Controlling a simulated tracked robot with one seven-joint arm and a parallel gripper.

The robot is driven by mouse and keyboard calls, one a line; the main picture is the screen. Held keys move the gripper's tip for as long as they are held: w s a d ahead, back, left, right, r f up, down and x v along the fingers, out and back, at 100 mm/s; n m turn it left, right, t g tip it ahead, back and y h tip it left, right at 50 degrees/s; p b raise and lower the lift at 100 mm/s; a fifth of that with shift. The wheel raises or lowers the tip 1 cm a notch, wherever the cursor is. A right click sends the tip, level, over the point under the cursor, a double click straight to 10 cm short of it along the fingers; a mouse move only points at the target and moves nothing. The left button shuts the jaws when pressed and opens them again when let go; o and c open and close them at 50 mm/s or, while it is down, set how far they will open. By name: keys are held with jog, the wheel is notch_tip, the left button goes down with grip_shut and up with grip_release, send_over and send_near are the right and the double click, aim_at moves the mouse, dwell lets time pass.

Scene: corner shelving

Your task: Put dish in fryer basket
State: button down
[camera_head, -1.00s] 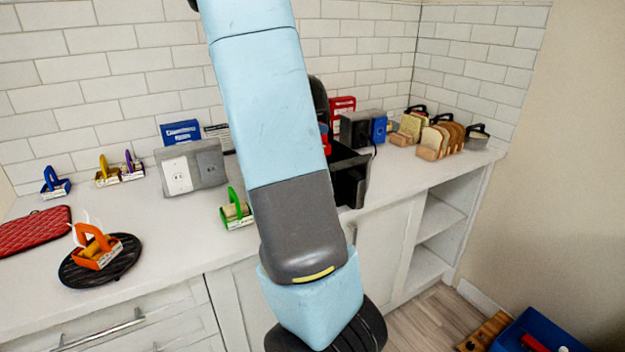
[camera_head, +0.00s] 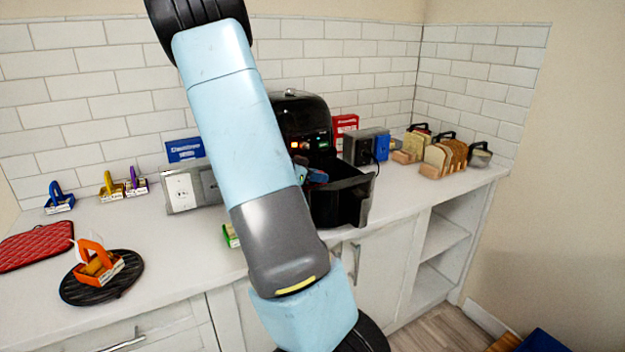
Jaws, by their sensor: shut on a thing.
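The black air fryer (camera_head: 303,112) stands at the back of the counter, with its basket (camera_head: 354,203) pulled out toward the front. My gripper (camera_head: 312,176) seems to show only in part, as a small dark and blue shape just right of my arm, at the back of the basket opening. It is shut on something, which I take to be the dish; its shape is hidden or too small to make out. My arm covers the left part of the fryer and basket. I cannot tell whether the held thing touches the basket.
An orange-handled holder (camera_head: 97,264) sits on a black round trivet (camera_head: 75,291), near a red mat (camera_head: 36,243). A green holder (camera_head: 231,236) is mostly behind my arm. An outlet box (camera_head: 184,191) and bread racks (camera_head: 445,160) line the back.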

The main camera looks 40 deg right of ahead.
jog(key=shift+s+f, duration=0.1)
jog(key=shift+f, duration=0.15)
jog(key=c, duration=1.1)
grip_release()
jog(key=shift+f, duration=0.15)
jog(key=shift+c, duration=0.2)
